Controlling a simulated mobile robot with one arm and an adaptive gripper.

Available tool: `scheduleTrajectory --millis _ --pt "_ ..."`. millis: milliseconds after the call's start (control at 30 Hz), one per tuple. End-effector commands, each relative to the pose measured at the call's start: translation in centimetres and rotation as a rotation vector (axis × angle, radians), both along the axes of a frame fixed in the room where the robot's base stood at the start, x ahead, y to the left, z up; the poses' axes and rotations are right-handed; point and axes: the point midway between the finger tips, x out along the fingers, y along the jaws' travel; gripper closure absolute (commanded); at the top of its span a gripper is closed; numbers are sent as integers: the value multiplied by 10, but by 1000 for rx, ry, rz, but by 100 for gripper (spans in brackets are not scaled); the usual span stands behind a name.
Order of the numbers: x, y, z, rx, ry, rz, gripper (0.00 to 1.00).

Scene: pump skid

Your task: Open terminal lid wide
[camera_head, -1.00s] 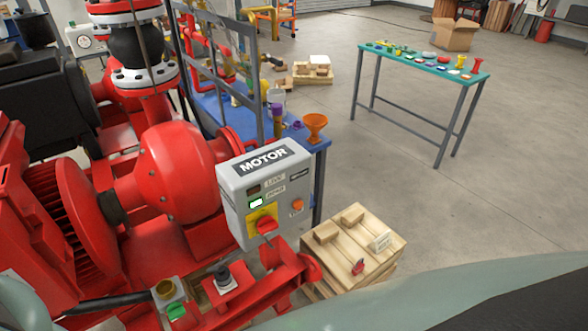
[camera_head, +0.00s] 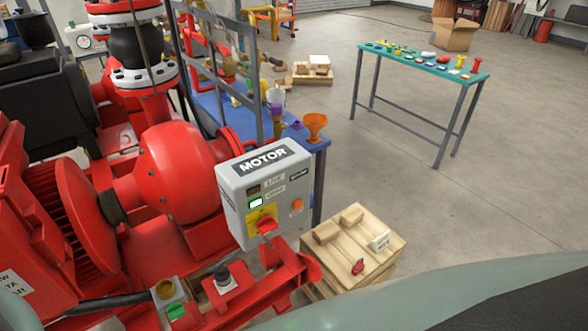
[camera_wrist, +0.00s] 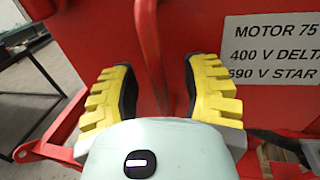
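The terminal lid is a red panel with a white label reading MOTOR 75, 400 V DELTA, 690 V STAR. Its red face (camera_wrist: 195,28) fills much of the wrist view. In the head view, the labelled red panel (camera_head: 45,300) is at the lower left edge, cut off by the frame. A red upright bar (camera_wrist: 150,50), seemingly its handle, runs between the fingers of my gripper (camera_wrist: 163,85). The yellow fingers with dark pads stand apart, with a gap visible at the right of the bar. The bar's lower end is hidden by my gripper's body. My gripper is not visible in the head view.
A grey MOTOR control box (camera_head: 232,205) with a red switch stands right of the red pump (camera_head: 175,165). A wooden crate (camera_head: 385,262) sits on the floor beside it. A blue table (camera_head: 318,145) and a green-topped table (camera_head: 408,56) stand behind, with open floor between.

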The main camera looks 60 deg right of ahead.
Motion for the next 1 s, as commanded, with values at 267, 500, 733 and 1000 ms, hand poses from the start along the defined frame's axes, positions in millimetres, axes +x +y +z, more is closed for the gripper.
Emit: scheduleTrajectory --millis 267,500,733,1000 --pt "-1 1 0 0 0 2 82" --pt "0 1 0 0 0 2 100" --pt "0 1 0 0 0 2 100" --pt "-2 1 0 1 0 9 100"
